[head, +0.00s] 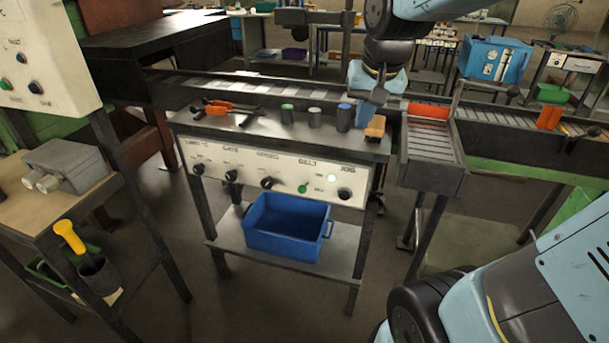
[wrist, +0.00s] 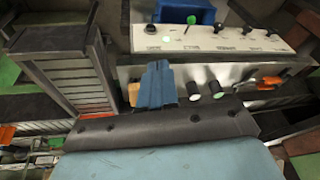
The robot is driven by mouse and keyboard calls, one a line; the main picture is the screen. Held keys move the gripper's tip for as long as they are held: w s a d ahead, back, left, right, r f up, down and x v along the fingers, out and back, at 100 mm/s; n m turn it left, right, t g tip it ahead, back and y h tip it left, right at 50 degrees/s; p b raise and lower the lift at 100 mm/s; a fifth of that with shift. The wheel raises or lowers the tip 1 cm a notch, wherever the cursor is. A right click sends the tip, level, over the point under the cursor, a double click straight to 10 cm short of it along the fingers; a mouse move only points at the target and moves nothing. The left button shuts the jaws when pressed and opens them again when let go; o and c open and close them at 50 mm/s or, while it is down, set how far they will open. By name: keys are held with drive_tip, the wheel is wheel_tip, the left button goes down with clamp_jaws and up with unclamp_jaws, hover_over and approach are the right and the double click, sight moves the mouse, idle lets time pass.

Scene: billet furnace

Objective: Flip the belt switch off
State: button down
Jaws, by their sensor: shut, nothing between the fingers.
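The belt switch (head: 302,189) is a small green-tipped lever under the BELT label on the white front panel (head: 215,165) of a dark bench. A lit pale-green lamp (head: 331,176) sits to its upper right. In the wrist view the panel appears upside down, with the green switch tip (wrist: 190,21) and the glowing lamp (wrist: 166,39). My gripper (head: 360,122) hangs above the bench top's right end, above and behind the panel, apart from the switch. Its blue fingers (wrist: 159,66) are together and empty in the wrist view.
Green, white and blue-topped cylinders (head: 314,117), a tan block (head: 375,127) and orange-handled tongs (head: 220,108) are on the bench top near my gripper. Black knobs (head: 267,183) flank the switch. A blue bin (head: 287,247) is on the shelf below. Floor before the bench is clear.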

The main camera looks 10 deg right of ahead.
drive_tip(key=w+a+f+m+g, duration=0.2)
drive_tip(key=w+a+f, duration=0.3)
drive_tip(key=w+f, duration=0.3)
drive_tip(key=m+g, duration=0.1)
hover_over(305, 187)
wheel_tip(305, 187, down, 7)
drive_tip(key=shift+w+d+f, duration=0.1)
drive_tip(key=shift+w+f, duration=0.25)
drive_tip(key=shift+w, duration=0.1)
drive_tip(key=f, duration=1)
drive_tip(key=shift+w, duration=0.25)
